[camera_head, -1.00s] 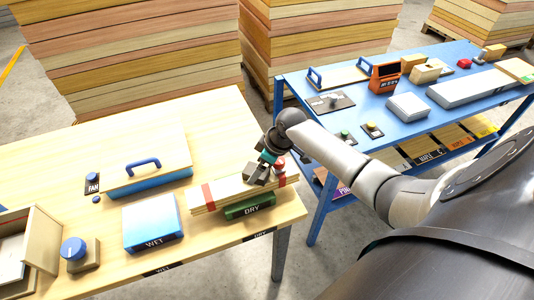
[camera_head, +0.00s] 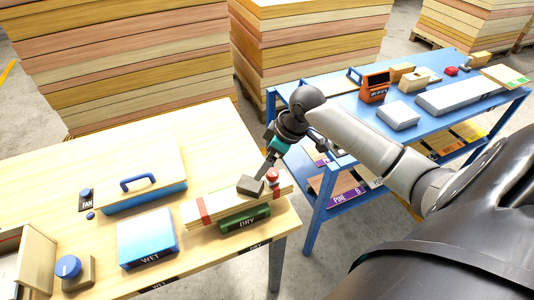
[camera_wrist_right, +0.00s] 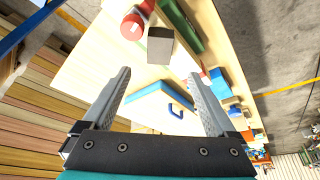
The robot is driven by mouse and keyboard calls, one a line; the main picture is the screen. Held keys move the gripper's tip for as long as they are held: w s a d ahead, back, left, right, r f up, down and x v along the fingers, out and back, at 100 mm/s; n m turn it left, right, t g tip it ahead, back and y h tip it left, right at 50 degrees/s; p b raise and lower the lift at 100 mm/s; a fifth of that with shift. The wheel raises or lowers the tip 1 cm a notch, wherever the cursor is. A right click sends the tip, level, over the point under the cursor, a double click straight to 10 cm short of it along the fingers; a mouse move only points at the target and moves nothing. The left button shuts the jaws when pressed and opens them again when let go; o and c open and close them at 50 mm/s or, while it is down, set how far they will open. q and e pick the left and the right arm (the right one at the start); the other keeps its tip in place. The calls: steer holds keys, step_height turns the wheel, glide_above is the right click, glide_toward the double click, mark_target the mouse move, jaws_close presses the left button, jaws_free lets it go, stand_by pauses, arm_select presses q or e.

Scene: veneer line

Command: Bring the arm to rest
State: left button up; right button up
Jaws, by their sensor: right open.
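My right gripper (camera_head: 269,163) is raised above the right end of the light wooden table (camera_head: 200,135), just over a bundle of veneer strips (camera_head: 225,203) with red bands. In the right wrist view its two fingers (camera_wrist_right: 160,100) are wide apart with nothing between them. A dark grey block (camera_head: 251,185) lies on the bundle and also shows in the wrist view (camera_wrist_right: 160,45), beyond the fingertips. A red knob-like object (camera_head: 273,174) stands beside the block. The bundle lies across a green block marked DRY (camera_head: 245,219). My left gripper is not in view.
A blue WET block (camera_head: 147,238), a lidded blue box with a handle (camera_head: 145,195) and a blue knob (camera_head: 68,267) are on the wooden table. A blue shelf table (camera_head: 436,122) with an orange device (camera_head: 375,87) stands at right. Tall veneer stacks (camera_head: 120,60) stand behind.

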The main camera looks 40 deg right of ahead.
steer(key=s+a+f, duration=0.6)
steer(key=s+a, duration=0.3)
steer(key=s+a+r+m+h, duration=0.25)
steer(key=s+a+m, duration=0.2)
steer(key=s, duration=0.55)
step_height(320, 180, down, 33)
steer(key=s+g+b, duration=0.2)
steer(key=s+b, duration=0.1)
steer(key=b, duration=0.8)
steer(key=s+d+f+b, duration=0.1)
steer(key=s+f+b, duration=0.3)
steer(key=s+f, duration=0.3)
steer(key=s+d+f+b, duration=0.1)
steer(key=s+f+b, duration=0.3)
steer(key=f, duration=1.1)
steer(key=s, duration=0.3)
steer(key=shift+g+b, duration=0.35)
steer(key=shift+g, duration=0.05)
steer(key=shift+s+n, duration=0.1)
steer(key=shift+n, duration=0.15)
